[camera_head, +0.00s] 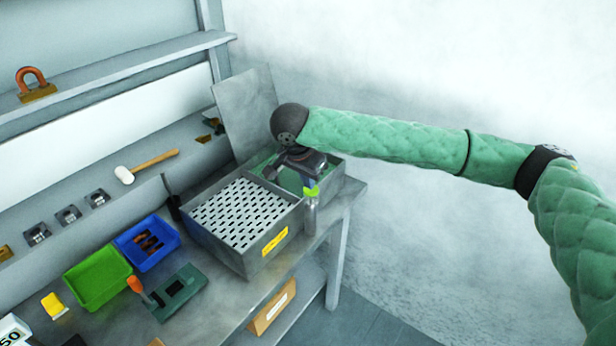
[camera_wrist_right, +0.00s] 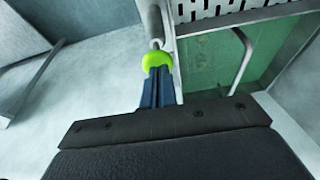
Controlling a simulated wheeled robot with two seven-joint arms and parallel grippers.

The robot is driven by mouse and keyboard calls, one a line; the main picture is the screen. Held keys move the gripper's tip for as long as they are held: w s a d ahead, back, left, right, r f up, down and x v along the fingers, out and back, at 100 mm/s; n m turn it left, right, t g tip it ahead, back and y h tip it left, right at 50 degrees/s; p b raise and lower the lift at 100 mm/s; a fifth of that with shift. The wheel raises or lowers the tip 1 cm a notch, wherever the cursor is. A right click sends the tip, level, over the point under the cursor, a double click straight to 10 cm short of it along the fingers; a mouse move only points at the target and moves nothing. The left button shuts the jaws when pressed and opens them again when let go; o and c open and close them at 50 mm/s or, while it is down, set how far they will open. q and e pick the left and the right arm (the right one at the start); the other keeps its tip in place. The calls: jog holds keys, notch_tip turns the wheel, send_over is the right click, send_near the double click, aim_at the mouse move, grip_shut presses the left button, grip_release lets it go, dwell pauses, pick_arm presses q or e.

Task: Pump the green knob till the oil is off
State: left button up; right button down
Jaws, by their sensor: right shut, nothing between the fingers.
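The green knob (camera_head: 311,191) tops a grey cylinder (camera_head: 310,217) at the front right corner of a grey metal tank (camera_head: 231,256). The knob also shows in the right wrist view (camera_wrist_right: 157,61), just beyond my fingertips. My right gripper (camera_head: 308,181) is shut and empty, its dark blue fingers (camera_wrist_right: 158,76) pointing at the knob and overlapping its near edge. I cannot tell whether they press on it. A perforated plate (camera_head: 240,213) covers the tank's front part. Green liquid or lining (camera_wrist_right: 205,60) shows in the open part. My left gripper is out of view.
A grey panel (camera_head: 245,112) stands up behind the tank. A green bin (camera_head: 97,279), a blue bin (camera_head: 158,232) and a dark green fixture (camera_head: 182,293) lie to its left on the bench. A mallet (camera_head: 148,165) rests behind. The space right of the bench is clear.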

aim_at(308, 191)
jog(key=shift+f, duration=0.1)
jog(key=shift+f, duration=0.1)
dwell(0.3)
jog(key=shift+f, duration=0.55)
jog(key=shift+s+f, duration=0.1)
jog(key=shift+f, duration=0.75)
jog(key=shift+d, duration=0.1)
